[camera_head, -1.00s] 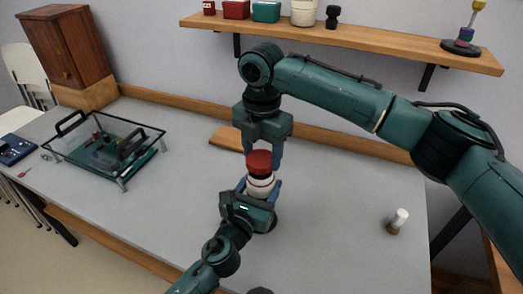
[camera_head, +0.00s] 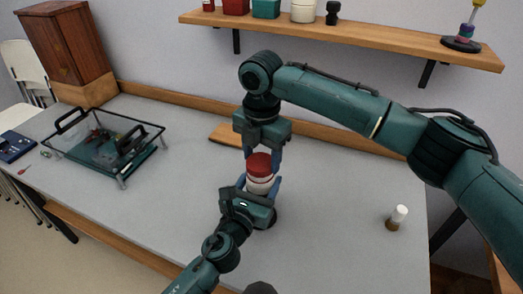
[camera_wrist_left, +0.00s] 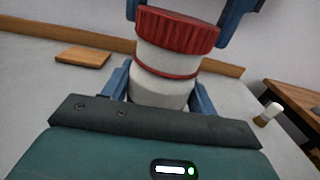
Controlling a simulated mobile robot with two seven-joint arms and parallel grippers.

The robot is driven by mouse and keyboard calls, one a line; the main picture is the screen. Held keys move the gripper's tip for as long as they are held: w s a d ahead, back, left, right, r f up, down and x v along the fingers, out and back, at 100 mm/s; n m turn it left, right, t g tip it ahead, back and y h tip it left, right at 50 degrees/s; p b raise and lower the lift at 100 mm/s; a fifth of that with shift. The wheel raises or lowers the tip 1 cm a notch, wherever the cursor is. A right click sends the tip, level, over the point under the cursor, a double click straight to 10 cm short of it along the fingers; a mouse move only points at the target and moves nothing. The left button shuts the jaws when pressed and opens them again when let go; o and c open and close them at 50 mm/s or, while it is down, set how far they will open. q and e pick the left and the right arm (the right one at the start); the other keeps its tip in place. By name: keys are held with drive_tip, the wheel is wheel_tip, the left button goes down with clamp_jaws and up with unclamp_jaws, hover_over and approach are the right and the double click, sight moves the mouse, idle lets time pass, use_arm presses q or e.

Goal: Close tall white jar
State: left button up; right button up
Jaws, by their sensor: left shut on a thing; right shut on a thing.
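The tall white jar (camera_head: 260,184) stands upright over the table, with a thin red band around its body in the left wrist view (camera_wrist_left: 160,90). Its ribbed red lid (camera_head: 259,163) sits at the jar's mouth; in the left wrist view the lid (camera_wrist_left: 178,30) shows no clear gap beneath it. My left gripper (camera_head: 260,190) is shut on the jar's body from the front. My right gripper (camera_head: 262,158) reaches down from above and is shut on the lid. The jar's base is hidden behind my left gripper.
A wooden board (camera_head: 225,135) lies behind the jar. A clear bin with black handles (camera_head: 160,130) stands at left. A small white-topped brush-like item (camera_head: 398,217) stands at right. A shelf (camera_head: 350,36) with containers hangs above. The table between is clear.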

drive_tip(key=shift+f, duration=0.5)
idle(0.5)
